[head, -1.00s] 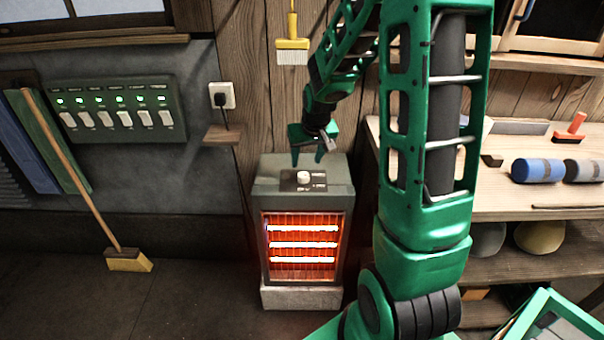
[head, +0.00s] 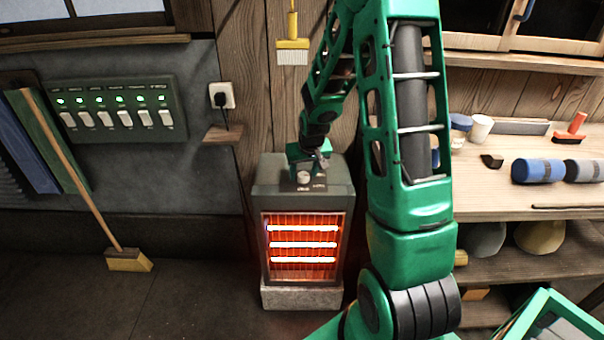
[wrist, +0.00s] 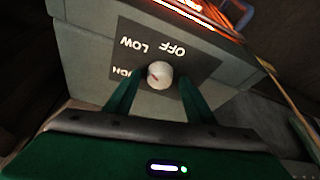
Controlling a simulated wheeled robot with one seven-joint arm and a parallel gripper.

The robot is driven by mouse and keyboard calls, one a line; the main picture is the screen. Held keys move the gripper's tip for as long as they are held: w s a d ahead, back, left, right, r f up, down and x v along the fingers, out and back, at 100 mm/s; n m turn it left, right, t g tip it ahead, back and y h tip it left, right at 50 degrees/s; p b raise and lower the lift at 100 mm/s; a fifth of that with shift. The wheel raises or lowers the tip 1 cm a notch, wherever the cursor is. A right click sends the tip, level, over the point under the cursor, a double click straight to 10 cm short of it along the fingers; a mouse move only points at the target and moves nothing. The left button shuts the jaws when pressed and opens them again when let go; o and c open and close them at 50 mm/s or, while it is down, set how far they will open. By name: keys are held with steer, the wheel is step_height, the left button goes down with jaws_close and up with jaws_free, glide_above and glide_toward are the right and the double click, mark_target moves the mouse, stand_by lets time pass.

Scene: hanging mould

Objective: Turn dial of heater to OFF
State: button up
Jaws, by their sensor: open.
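The grey heater (head: 303,200) stands against the wall, and its bars glow orange-red. Its round white dial (wrist: 159,74) is on top, also visible in the head view (head: 303,178). A dark label plate (wrist: 190,62) beside it shows OFF, LOW and a partly hidden word that looks like HIGH, upside down in the wrist view. A small reddish mark on the dial's left side appears to face that partly hidden word. My gripper (wrist: 159,80) is open, one finger on each side of the dial. Gaps show between dial and fingers; it also shows in the head view (head: 306,168).
A wall socket with a plug (head: 221,96) and a small wooden shelf (head: 223,134) are left of the heater. A switch panel (head: 117,108) is farther left, above a broom (head: 128,260). A wooden workbench (head: 500,200) with several items stands right of my arm.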

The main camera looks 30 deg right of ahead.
steer(key=c, duration=1)
steer(key=shift+c, duration=0.2)
steer(key=shift+a+m, duration=0.1)
steer(key=shift+m, duration=0.2)
steer(key=m+h, duration=0.1)
steer(key=m, duration=0.1)
steer(key=m+g+h, duration=0.1)
steer(key=m, duration=0.2)
steer(key=shift+w+a, duration=0.15)
steer(key=shift+a, duration=0.05)
steer(key=m+g, duration=0.1)
steer(key=m, duration=0.2)
steer(key=m+g+h, duration=0.1)
steer(key=m, duration=0.2)
steer(key=shift+w+a, duration=0.1)
steer(key=shift+w, duration=0.1)
steer(key=shift+m, duration=0.3)
steer(key=o, duration=1)
steer(key=shift+o, duration=0.2)
